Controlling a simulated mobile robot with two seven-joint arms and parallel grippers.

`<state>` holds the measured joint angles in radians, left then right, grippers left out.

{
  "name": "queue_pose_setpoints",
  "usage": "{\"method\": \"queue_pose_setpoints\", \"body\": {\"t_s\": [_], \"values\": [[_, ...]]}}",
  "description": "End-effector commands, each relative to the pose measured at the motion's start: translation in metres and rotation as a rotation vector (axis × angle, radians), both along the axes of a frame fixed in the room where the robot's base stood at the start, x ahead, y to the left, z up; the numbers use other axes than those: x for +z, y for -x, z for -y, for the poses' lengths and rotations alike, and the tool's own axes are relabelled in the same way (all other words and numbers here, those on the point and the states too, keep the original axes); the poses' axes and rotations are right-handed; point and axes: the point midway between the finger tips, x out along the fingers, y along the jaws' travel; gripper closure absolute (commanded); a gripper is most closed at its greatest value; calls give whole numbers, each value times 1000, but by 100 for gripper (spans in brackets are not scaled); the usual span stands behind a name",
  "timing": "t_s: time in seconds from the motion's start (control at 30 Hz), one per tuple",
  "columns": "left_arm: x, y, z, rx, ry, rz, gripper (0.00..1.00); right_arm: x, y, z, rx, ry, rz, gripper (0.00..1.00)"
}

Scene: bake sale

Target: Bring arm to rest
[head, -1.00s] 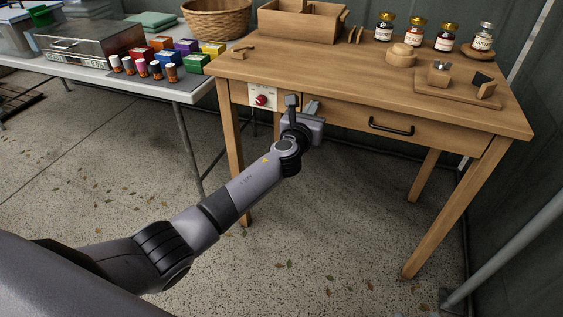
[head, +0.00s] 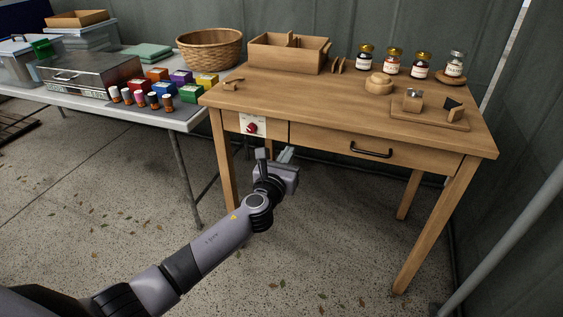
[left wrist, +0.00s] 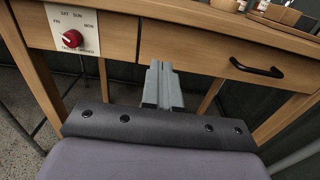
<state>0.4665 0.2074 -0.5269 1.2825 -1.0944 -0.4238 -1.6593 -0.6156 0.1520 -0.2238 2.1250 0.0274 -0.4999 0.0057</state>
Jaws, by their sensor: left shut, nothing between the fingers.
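My left gripper (head: 274,155) is in front of the wooden desk (head: 300,98), below the level of its top and just under the front apron. It is empty and touches nothing that I can see. In the left wrist view its fingers (left wrist: 161,85) are together, pointing toward the desk front. My left arm reaches in from the lower left. My right gripper is in neither view.
A red knob on a white day dial (head: 252,127) sits on the desk's left front. A drawer with a black handle (head: 371,150) is to its right. Jars and a wooden box (head: 288,55) stand on top. A white table (head: 100,95) with coloured boxes is at left.

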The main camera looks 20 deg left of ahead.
Motion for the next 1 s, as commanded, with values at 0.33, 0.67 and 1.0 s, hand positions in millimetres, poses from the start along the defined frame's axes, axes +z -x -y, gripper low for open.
{"method": "queue_pose_setpoints", "body": {"t_s": [0.33, 0.67, 1.0], "values": [[0, 41, -1, 1, -1, -1, 100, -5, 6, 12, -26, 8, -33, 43], [-15, 58, 1, 2, 129, -41, 100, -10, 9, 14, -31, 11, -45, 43], [-103, 165, 7, 174, 1268, -328, 100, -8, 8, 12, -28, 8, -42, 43]]}}
